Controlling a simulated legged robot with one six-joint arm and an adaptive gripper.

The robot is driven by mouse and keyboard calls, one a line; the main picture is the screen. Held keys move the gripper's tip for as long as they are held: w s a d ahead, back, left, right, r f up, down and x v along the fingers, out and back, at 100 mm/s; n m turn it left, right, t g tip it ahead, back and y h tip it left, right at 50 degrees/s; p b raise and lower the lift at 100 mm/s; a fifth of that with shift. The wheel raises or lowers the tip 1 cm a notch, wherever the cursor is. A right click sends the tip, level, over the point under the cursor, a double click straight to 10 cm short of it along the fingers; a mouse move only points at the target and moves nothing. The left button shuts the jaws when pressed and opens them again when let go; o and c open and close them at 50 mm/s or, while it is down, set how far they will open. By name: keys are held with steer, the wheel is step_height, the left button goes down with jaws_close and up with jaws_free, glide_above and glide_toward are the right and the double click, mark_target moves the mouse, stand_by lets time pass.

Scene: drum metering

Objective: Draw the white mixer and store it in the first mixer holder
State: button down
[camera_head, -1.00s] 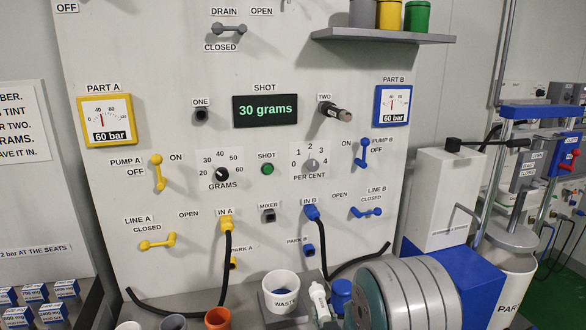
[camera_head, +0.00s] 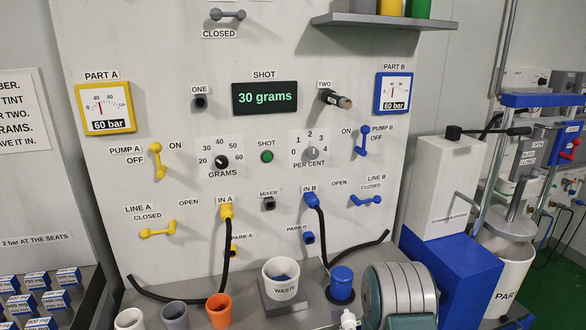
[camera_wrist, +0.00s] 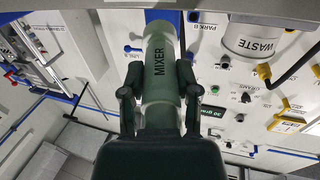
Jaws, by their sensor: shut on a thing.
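In the wrist view my gripper (camera_wrist: 160,95) is shut around a pale cylinder lettered MIXER, the white mixer (camera_wrist: 159,55), which looks greenish here. Its far end points toward the top of the picture. In the head view only a small white end of the mixer (camera_head: 348,319) shows at the bottom edge, beside my arm; my fingers are hidden there. The square port under the MIXER label (camera_head: 268,204) on the panel is bare. No holder is clearly marked as the first mixer holder.
White (camera_head: 130,319), grey (camera_head: 174,315) and orange (camera_head: 218,309) cups are at lower left. Black hoses (camera_head: 325,245) hang in front of the panel. A shelf (camera_head: 380,28) juts out above.

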steer(key=shift+s+r, duration=0.1)
steer(key=shift+s, duration=1.7)
steer(key=shift+w+a, duration=0.1)
stand_by(0.4)
